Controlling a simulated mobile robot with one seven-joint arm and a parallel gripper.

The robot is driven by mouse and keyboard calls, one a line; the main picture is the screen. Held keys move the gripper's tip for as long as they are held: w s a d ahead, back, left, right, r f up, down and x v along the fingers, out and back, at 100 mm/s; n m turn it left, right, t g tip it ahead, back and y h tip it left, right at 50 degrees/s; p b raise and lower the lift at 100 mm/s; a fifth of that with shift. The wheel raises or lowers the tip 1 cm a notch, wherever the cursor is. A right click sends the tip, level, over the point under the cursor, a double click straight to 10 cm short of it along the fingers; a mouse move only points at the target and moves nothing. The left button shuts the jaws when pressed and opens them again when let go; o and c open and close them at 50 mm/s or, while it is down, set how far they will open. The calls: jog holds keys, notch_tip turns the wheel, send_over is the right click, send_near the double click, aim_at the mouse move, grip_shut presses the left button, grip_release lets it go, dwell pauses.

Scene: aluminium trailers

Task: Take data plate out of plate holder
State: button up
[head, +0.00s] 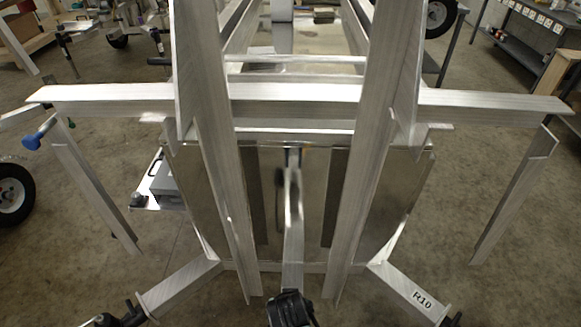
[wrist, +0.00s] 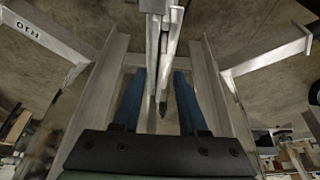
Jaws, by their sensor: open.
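I cannot make out a data plate or a plate holder for certain in either view. My gripper (wrist: 160,73) shows in the wrist view as two dark blue fingers reaching up from a black mount. The fingers are apart with a clear gap. A narrow metal bar with a dark pointed end (wrist: 162,50) comes down from the top and appears between the fingers; I cannot tell how far beyond them it lies. Nothing is visibly held. I cannot pick out my gripper in the head view.
An aluminium trailer frame fills the head view, with two long rails (head: 363,150) and a crossbeam (head: 480,103). A lower right bracket is marked R10 (head: 422,298). A central upright metal piece (head: 293,215) stands between the rails. A workbench (head: 520,40) stands back right. Concrete floor shows around.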

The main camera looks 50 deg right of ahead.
jog(key=shift+c, duration=0.3)
grip_shut()
dwell(1.1)
